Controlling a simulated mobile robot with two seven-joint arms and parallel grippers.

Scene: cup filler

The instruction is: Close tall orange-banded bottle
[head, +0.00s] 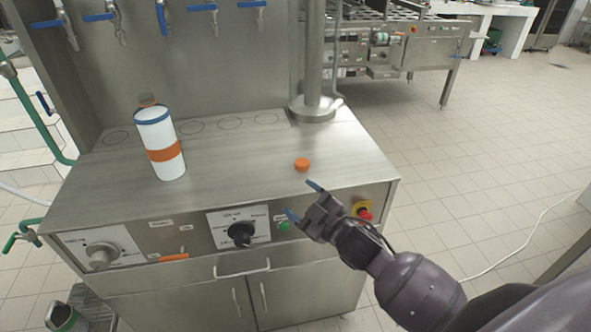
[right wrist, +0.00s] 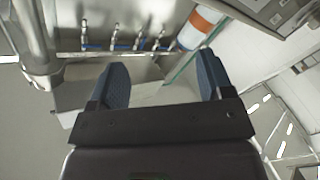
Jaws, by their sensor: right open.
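The tall white bottle (head: 164,172) with an orange band and a blue ring near its top stands upright on the left of the steel counter. A small orange-brown and grey piece (head: 147,101) shows at its top; I cannot tell whether it is the neck or a lid. A loose orange cap (head: 302,164) lies on the counter's right part. My right gripper (head: 303,200) is open and empty at the counter's front edge, just short of the cap. In the right wrist view the bottle (right wrist: 197,27) appears beyond the spread fingers (right wrist: 163,68). My left gripper is out of view.
Blue-handled taps (head: 162,18) hang above the counter (head: 235,165). A steel post (head: 314,55) rises at its back right. Knobs (head: 240,233) and a red emergency button (head: 365,214) sit on the front panel. The counter between bottle and cap is clear.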

